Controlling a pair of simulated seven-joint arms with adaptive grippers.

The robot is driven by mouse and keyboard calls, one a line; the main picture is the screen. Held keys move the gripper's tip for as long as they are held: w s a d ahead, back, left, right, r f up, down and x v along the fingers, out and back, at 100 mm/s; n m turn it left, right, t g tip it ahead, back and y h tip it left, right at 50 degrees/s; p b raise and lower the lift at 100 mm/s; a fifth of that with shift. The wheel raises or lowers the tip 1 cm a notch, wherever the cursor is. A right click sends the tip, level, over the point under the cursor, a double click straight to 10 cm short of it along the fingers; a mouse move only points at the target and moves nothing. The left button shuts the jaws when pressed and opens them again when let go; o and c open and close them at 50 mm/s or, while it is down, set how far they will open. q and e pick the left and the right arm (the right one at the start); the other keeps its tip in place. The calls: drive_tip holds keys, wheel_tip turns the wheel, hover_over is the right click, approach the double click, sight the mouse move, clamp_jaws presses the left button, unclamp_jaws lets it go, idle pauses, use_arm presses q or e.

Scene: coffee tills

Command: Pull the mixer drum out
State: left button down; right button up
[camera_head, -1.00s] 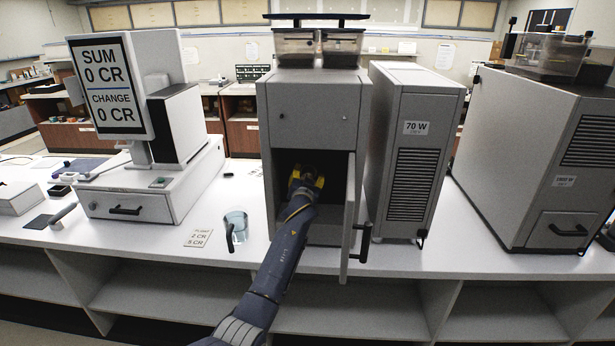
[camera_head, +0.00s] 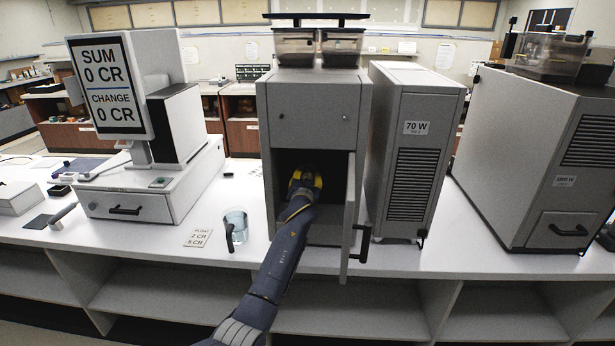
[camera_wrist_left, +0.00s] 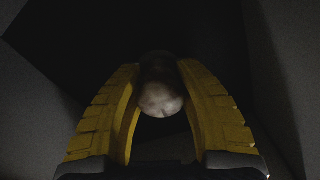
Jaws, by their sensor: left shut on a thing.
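The coffee machine (camera_head: 305,115) stands on the counter with its front compartment open and its door (camera_head: 348,215) swung out to the right. My left gripper (camera_head: 306,178) is inside the dark compartment, reached in from the front. In the left wrist view, its two yellow fingers (camera_wrist_left: 161,105) are closed around a pale, rounded end of the mixer drum (camera_wrist_left: 160,97). The rest of the drum is dark or hidden, and in the head view the arm and gripper cover it. My right gripper is not in view.
A glass mug (camera_head: 236,226) and a price card (camera_head: 198,238) lie left of the machine. The till (camera_head: 150,185) stands further left. A grey 70 W unit (camera_head: 412,150) stands close on the right, beyond the open door and its black handle (camera_head: 362,243).

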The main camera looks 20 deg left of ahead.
use_arm(q)
drive_tip(key=shift+s+d+r, duration=0.1)
drive_tip(key=shift+s+r, duration=0.15)
drive_tip(key=shift+s+d, duration=0.2)
drive_tip(key=shift+s, duration=1)
drive_tip(key=shift+s+d, duration=0.2)
drive_tip(key=shift+s, duration=1)
drive_tip(key=shift+f, duration=0.1)
